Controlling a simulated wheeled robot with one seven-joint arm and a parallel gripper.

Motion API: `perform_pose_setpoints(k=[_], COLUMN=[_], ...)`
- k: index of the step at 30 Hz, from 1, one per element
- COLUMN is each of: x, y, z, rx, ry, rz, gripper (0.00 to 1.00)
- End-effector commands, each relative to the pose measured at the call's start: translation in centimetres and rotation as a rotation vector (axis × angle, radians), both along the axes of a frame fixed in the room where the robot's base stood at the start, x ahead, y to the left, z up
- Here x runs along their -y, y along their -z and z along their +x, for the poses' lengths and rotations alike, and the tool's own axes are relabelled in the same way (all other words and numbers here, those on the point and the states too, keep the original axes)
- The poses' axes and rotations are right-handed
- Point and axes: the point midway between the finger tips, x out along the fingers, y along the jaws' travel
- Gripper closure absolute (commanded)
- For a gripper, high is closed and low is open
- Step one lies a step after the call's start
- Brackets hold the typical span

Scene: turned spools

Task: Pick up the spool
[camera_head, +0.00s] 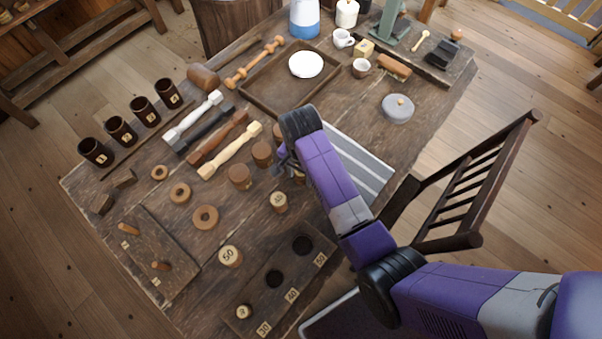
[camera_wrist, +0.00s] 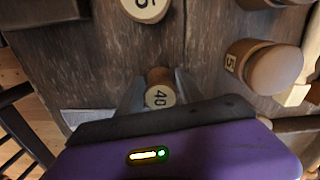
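A small turned spool (camera_wrist: 160,75) with a pale end marked 40 stands between the two fingers of my gripper (camera_wrist: 160,80) in the wrist view. One finger is on each side of it, very close. I cannot tell whether they press on it. In the head view my gripper (camera_head: 287,165) is low over the table, and my arm hides most of this spool. Another spool (camera_head: 229,256) marked 50 stands on the table. A smaller pale-topped spool (camera_head: 279,203) stands nearer my gripper.
A dark block (camera_head: 268,304) has round holes labelled 30, 40 and 50; a pale-topped piece (camera_head: 243,312) sits at the 30 end. Wooden knob-topped pieces (camera_head: 240,177) stand close left of my gripper. A striped cloth (camera_head: 352,160) lies to the right. A chair (camera_head: 475,190) stands at the table's edge.

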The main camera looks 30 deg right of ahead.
Motion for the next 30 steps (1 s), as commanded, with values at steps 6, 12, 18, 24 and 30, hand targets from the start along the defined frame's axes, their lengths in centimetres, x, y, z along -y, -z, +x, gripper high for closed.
perform_pose_setpoints(k=[6,12,18,24,30], x=[0.0,0.0,0.1,0.4,0.7], y=[0.0,0.0,-0.5,-2.0,-3.9], z=[0.0,0.0,0.1,0.3,0.8], rx=[0.000,0.000,0.000,0.001,0.002], ry=[0.000,0.000,0.000,0.001,0.000], rz=[0.000,0.000,0.000,0.000,0.001], gripper=[1.00,1.00,1.00,1.00,1.00])
